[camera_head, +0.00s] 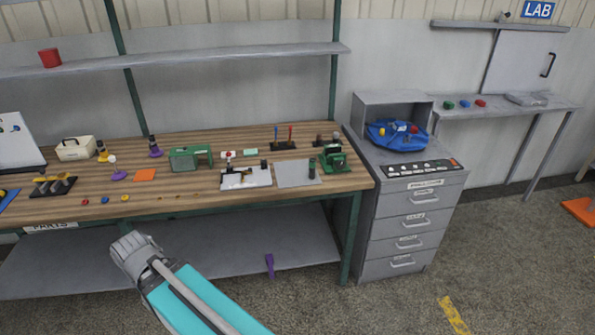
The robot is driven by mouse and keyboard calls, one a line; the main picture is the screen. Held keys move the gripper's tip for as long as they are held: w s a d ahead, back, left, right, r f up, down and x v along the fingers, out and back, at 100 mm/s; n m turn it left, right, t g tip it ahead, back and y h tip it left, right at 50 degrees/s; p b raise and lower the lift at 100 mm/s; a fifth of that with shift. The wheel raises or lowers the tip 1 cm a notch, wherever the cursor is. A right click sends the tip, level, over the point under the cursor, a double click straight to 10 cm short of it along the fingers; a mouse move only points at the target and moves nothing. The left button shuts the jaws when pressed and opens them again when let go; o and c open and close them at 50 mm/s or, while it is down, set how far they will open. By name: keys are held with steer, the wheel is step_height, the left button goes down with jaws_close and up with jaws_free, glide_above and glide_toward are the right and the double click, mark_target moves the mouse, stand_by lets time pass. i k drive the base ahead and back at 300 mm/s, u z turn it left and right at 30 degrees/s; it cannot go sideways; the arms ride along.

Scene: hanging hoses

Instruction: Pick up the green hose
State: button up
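I can make out no green hose in the head view. My own arm shows at the bottom, a turquoise link ending in a grey joint in front of the workbench. I see no gripper fingers at that end, so the state of my gripper is hidden. Green things in view are a green box (190,158) on the bench, a green machine (334,158) at the bench's right end, and a small green piece (448,105) on the side shelf. None of them looks like a hose.
The wooden workbench (215,192) carries many small tools and parts. A purple object (269,264) is on the lower shelf. The floor at the front right is mostly clear.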

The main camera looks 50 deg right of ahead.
mark_target(311, 161)
steer(key=u, duration=0.4)
steer(key=k, duration=1.05)
steer(key=z, duration=1.25)
steer(key=i, duration=0.7)
steer(key=z, duration=0.1)
